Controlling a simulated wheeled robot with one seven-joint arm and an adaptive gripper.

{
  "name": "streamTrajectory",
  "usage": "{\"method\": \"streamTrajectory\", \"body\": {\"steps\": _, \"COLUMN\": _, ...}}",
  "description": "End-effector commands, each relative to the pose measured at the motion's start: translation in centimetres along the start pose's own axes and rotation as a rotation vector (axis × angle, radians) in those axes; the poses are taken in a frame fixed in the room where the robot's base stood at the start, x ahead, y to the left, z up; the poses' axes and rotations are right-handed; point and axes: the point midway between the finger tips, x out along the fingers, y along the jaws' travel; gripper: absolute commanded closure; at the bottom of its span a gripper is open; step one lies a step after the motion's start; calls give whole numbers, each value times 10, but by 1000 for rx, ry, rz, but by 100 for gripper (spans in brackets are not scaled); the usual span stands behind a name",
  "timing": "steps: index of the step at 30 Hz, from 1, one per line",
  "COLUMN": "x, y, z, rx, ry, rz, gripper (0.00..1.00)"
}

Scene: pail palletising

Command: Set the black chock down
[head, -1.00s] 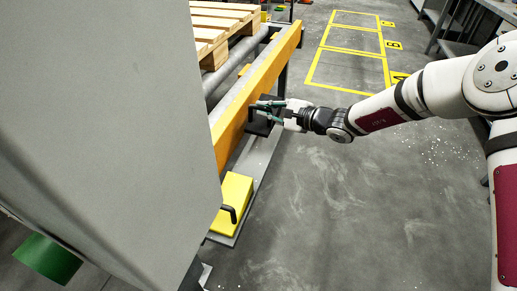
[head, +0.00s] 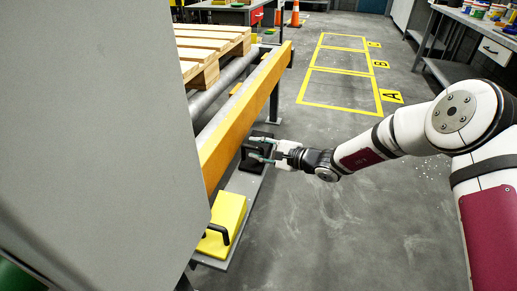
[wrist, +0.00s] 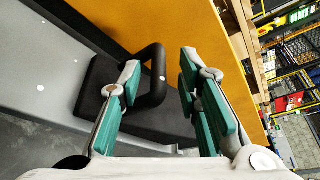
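The black chock (head: 250,164) rests on the grey ledge (head: 240,185) beside the orange rail. In the wrist view the chock's dark body (wrist: 150,126) lies on the grey surface, its looped black handle (wrist: 156,82) standing up towards the rail. My gripper (head: 259,151) is at the handle; in the wrist view my gripper (wrist: 160,88) has its two green-padded fingers spread apart. The handle shows between and beyond them, with a visible gap to the right finger. Contact with the left finger cannot be told.
A yellow chock (head: 228,217) with a black handle sits nearer on the same ledge. The orange rail (head: 240,115) runs close by my gripper, with a wooden pallet (head: 207,42) on rollers behind it. The floor to the right is open, with yellow marked bays (head: 342,90).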

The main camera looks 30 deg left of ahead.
Motion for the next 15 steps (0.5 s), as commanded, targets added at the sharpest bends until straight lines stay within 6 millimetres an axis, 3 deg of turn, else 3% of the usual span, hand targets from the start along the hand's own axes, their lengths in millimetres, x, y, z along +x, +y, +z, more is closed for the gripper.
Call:
{"method": "streamTrajectory", "body": {"steps": 8, "x": -2, "y": -1, "z": 1, "rx": -1, "ry": -1, "rz": -1, "gripper": 68}}
{"method": "streamTrajectory", "body": {"steps": 15, "x": -33, "y": -3, "z": 1, "rx": 0, "ry": 1, "rz": -2, "gripper": 68}}
